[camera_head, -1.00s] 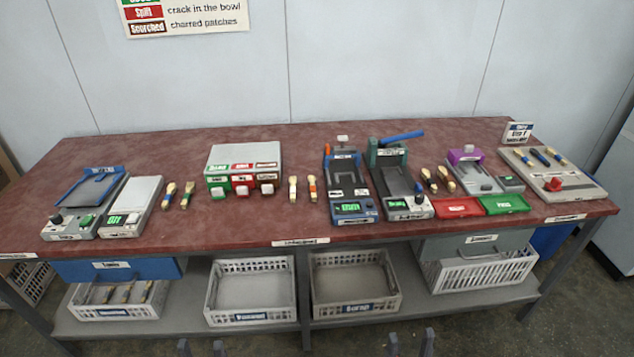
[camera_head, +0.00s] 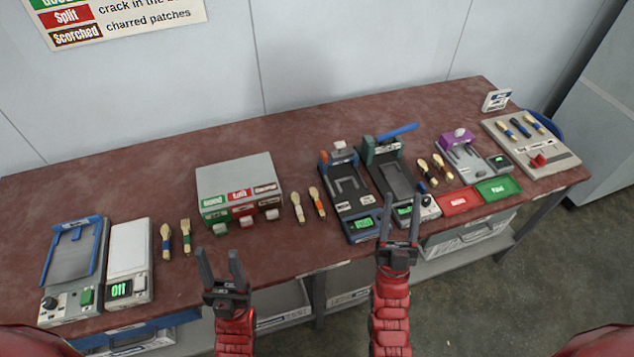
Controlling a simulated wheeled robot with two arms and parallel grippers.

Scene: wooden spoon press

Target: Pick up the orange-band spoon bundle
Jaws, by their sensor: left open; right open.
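The orange-band spoon bundle (camera_head: 317,202) lies on the red-brown table, left of the blue-and-black press (camera_head: 350,200). A pale-banded bundle (camera_head: 298,207) lies close beside it on its left.
A sorting box (camera_head: 240,177) with coloured labels stands left of the bundles. A blue-topped device (camera_head: 73,258) and a white scale (camera_head: 128,255) stand at the left. Red (camera_head: 458,203) and green (camera_head: 497,189) trays lie right. The table is bare before the bundles.

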